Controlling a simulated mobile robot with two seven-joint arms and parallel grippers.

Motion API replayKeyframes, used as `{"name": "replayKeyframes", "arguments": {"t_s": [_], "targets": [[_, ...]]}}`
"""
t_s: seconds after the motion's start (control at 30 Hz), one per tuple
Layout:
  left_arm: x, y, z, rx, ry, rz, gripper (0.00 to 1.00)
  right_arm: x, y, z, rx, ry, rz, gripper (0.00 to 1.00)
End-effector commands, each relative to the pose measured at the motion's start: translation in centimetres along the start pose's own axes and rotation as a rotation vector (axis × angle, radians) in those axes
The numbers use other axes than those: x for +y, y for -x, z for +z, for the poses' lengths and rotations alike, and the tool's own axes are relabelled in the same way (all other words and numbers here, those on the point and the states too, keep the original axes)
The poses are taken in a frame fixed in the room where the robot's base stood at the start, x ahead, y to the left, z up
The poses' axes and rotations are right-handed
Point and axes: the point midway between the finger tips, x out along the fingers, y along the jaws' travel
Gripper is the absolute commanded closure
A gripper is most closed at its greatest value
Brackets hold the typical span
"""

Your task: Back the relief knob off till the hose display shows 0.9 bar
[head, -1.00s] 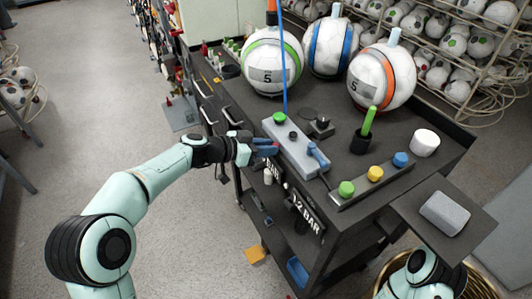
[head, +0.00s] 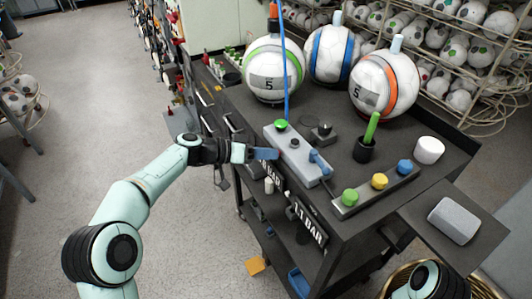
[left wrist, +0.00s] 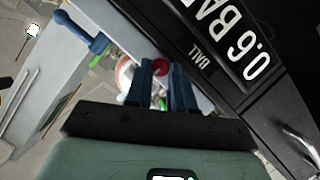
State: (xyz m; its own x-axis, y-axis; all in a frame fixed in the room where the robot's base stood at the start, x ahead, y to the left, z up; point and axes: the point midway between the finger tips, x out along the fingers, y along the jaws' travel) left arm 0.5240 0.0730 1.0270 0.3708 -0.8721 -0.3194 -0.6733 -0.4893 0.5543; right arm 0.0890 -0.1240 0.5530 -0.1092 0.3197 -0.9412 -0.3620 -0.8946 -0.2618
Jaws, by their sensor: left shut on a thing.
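The hose display (head: 309,220) on the front of the dark cart reads 1.1 BAR. A second display, labelled BALL, reads 0.6 BAR in the left wrist view (left wrist: 238,40), turned over; my left gripper partly hides it in the head view. My left gripper (head: 265,153) is at the left end of the grey control box (head: 293,150). Its blue fingers (left wrist: 165,85) are closed around a small red knob (left wrist: 160,68), mostly hidden between them; it appears to be the relief knob. My right gripper is out of view; only part of that arm shows at lower right.
The box carries a green knob (head: 281,124), a blue hose (head: 286,70) and a blue lever (head: 320,162). Several balls (head: 272,65) stand behind it. A bar with green, yellow and blue buttons (head: 375,190) lies to the right. A grey block (head: 454,220) rests on a side shelf.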

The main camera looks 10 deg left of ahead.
Motion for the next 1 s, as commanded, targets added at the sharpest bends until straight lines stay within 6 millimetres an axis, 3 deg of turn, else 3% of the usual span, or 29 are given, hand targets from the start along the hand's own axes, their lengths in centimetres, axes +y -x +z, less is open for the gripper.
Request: {"name": "replayKeyframes", "arguments": {"t_s": [0.4,0.43,0.5,0.83,1.0], "targets": [[0.0,0.1,-0.1,0.004,0.005,0.001,1.00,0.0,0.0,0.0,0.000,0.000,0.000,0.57],[0.0,0.1,-0.1,0.004,0.005,0.001,0.67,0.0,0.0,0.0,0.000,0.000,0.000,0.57],[0.0,0.1,-0.1,0.004,0.005,0.001,0.52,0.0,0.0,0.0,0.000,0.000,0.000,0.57],[0.0,0.3,-0.1,0.002,0.005,0.001,0.52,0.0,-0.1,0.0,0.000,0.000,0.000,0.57],[-0.1,2.5,-0.1,0.004,0.005,-0.003,0.52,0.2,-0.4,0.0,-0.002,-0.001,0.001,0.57]]}}
